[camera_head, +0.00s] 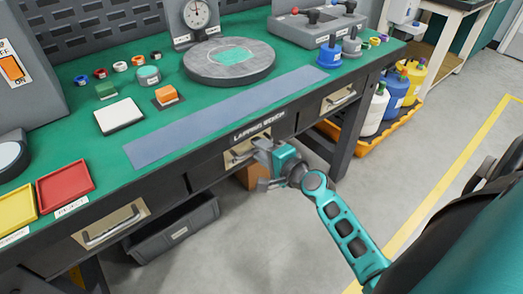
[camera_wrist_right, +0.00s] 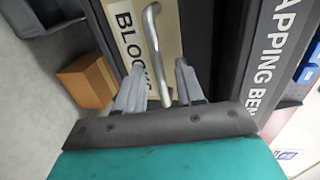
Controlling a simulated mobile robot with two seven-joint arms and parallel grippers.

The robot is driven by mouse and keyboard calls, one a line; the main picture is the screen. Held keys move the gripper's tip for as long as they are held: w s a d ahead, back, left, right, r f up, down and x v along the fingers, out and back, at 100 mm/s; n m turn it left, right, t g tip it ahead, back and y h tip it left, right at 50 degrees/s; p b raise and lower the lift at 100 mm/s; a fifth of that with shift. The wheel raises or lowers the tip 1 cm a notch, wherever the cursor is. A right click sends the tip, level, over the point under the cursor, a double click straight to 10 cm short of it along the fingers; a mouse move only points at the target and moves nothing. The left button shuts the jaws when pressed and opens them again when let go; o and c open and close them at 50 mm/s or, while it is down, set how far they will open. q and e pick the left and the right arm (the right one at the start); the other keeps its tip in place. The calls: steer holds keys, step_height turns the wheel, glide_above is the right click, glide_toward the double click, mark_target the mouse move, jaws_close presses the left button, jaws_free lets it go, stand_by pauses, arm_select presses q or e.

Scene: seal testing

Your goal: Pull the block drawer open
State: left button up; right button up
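The block drawer (camera_head: 236,160) is the middle drawer of the bench, and its front sits flush. In the right wrist view its pale front (camera_wrist_right: 178,45) carries a label, partly hidden, starting "BLOC". Its metal bar handle (camera_wrist_right: 153,40) runs down between my right gripper's fingers. My right gripper (camera_head: 261,165) is at this drawer front and hides part of it. In the right wrist view its fingers (camera_wrist_right: 158,80) stand apart, one on each side of the handle, with gaps visible. My left gripper is not in view.
Closed drawers flank it at left (camera_head: 112,224) and right (camera_head: 338,99). A cardboard box (camera_wrist_right: 86,80) and a grey bin (camera_head: 175,232) lie below the bench. Bottles stand in an orange tray (camera_head: 358,146) at right. The floor before the bench is clear.

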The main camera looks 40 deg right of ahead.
jaws_close()
stand_by(0.3)
stand_by(0.4)
